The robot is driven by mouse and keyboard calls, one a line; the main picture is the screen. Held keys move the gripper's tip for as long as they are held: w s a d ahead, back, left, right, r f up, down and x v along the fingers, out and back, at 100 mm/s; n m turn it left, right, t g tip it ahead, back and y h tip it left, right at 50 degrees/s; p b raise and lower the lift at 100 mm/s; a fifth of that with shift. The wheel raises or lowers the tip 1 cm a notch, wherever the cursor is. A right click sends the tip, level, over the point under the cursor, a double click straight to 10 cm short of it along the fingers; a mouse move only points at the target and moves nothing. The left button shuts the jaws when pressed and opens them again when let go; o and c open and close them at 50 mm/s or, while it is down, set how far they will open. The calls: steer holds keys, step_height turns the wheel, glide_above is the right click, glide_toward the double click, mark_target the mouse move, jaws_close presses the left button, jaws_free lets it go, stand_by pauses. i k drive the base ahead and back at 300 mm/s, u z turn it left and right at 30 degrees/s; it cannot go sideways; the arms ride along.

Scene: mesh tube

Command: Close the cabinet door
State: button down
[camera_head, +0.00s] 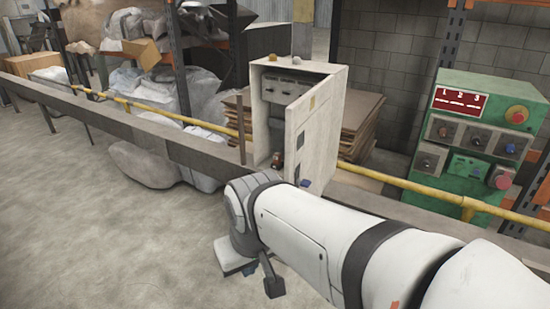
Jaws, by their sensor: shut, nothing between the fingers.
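Dark panel fittings show inside the cabinet. My white arm reaches in from the lower right and covers the bottom of the door. My gripper (272,284) points down near the floor, in front of and below the cabinet, to the left of the door's lower end. It is shut and empty. I cannot tell whether the arm touches the door.
A grey rail (180,145) and a yellow pipe (215,127) run across the scene near the cabinet. A green control box (470,150) stands at the right. Wrapped bundles (150,160) lie at the left. The floor at lower left is clear.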

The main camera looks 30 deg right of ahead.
mark_target(308, 119)
steer(key=u, duration=0.35)
steer(key=k, duration=0.15)
steer(key=z, duration=1.25)
steer(key=i, duration=1)
steer(key=z, duration=0.05)
steer(key=k, duration=0.6)
steer(key=u, duration=0.1)
